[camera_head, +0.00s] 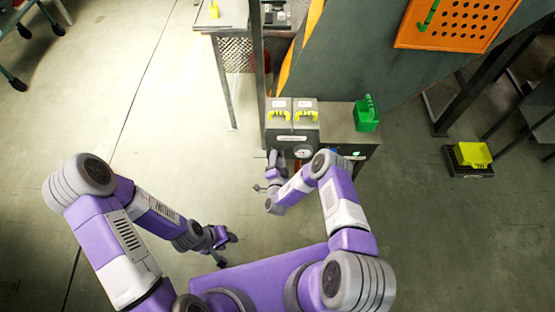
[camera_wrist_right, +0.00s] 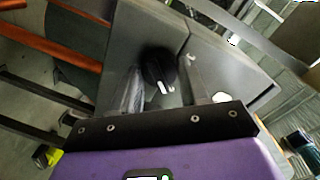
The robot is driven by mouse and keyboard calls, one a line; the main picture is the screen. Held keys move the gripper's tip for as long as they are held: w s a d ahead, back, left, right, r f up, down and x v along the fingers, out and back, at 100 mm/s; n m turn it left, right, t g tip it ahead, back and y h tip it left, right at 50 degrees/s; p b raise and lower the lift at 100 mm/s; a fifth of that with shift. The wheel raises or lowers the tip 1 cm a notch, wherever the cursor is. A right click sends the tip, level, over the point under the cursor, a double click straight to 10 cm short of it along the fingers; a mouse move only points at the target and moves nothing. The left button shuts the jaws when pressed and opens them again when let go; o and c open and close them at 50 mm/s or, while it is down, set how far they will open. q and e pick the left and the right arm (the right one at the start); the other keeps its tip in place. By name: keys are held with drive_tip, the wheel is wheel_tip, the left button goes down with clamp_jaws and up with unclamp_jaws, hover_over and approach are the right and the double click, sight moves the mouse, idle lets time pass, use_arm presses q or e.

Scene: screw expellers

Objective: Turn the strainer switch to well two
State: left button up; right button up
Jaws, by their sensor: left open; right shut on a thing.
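The strainer switch (camera_wrist_right: 158,66) is a round black knob with a white pointer, on the grey face of a machine panel in the right wrist view. The pointer aims toward the bottom of that picture, slightly right. My right gripper (camera_wrist_right: 166,92) has a finger on either side of the knob and is shut on it. In the head view my right gripper (camera_head: 267,178) is at the front of the grey machine (camera_head: 291,142), and hides the knob there. My left gripper (camera_head: 224,244) is open and empty, low over the floor. The well markings are not readable.
Two yellow handles (camera_head: 279,115) sit on top of the machine, with a round gauge (camera_head: 302,152) on its front. A green container (camera_head: 367,115) stands at right.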

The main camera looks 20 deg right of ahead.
idle(0.4)
drive_tip(key=o, duration=1.1)
drive_tip(key=shift+c, duration=0.2)
drive_tip(key=shift+s, duration=0.1)
drive_tip(key=p+v, duration=0.2)
drive_tip(key=v, duration=0.5)
drive_tip(key=shift+s+p, duration=0.25)
drive_tip(key=shift+p, duration=0.1)
drive_tip(key=shift+a, duration=0.1)
